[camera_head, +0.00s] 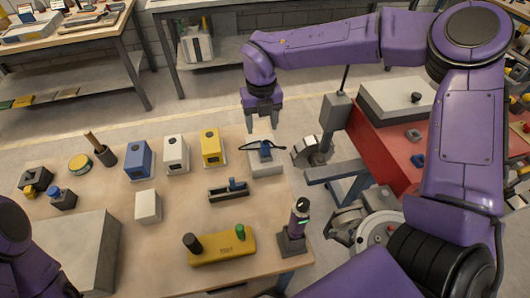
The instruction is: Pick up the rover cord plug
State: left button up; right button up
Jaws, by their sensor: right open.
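A small blue plug (265,148) with a black cord sits on a white block (266,168) near the far right of the wooden table. I take it to be the rover cord plug, though it is too small to be sure. My right gripper (263,127) points down just above and behind the plug in the picture, apart from it.
Blue, white and yellow boxes (212,147) stand left of the plug. A dark tray (229,190) with a blue piece lies in front. A yellow base (222,246) with two knobs and a purple-and-black device (296,225) stand nearer. A grey lever mechanism (316,146) and red bench (395,146) are right.

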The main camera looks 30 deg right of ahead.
aim_at(265, 141)
jog(key=f+p, duration=0.1)
jog(key=f, duration=0.2)
jog(key=f+p, duration=0.1)
jog(key=f, duration=0.2)
jog(key=d+f+p, duration=0.1)
jog(key=f, duration=0.2)
jog(key=shift+s, duration=0.15)
grip_shut()
